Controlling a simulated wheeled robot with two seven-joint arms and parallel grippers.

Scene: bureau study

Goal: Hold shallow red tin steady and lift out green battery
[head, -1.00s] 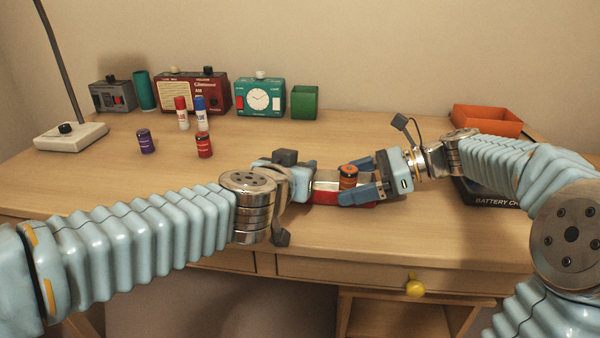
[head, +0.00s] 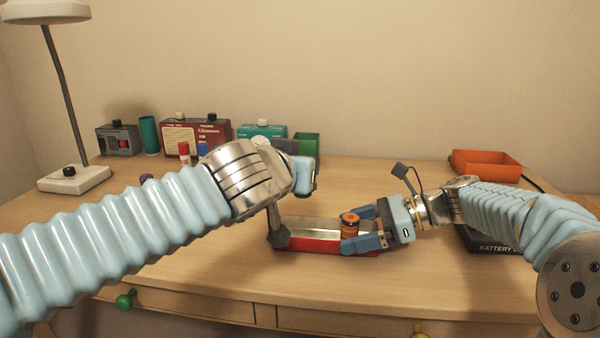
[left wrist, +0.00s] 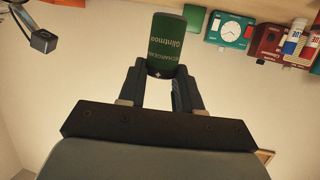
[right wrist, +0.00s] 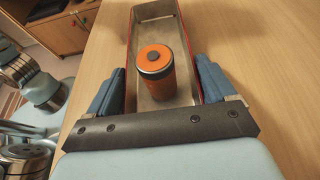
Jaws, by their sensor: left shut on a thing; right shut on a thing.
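The green battery (left wrist: 165,42) is in my left gripper (left wrist: 158,68), whose fingers are closed on its sides in the left wrist view. In the head view my left wrist (head: 303,172) is raised above the tin's left end, and the battery is hidden there. The shallow red tin (head: 312,244) lies flat on the desk with a bare metal inside (right wrist: 152,18). My right gripper (head: 350,230) is shut across the tin's right end, one finger along each long side. An orange battery (head: 349,226) stands upright inside the tin between those fingers; it shows clearly in the right wrist view (right wrist: 156,74).
A red radio (head: 205,135), a teal clock (head: 262,131), a green box (head: 307,143) and a red glue stick (head: 184,152) stand behind my left arm. An orange tray (head: 486,164) is at the back right, above a black battery charger (head: 490,241). The back middle desk is clear.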

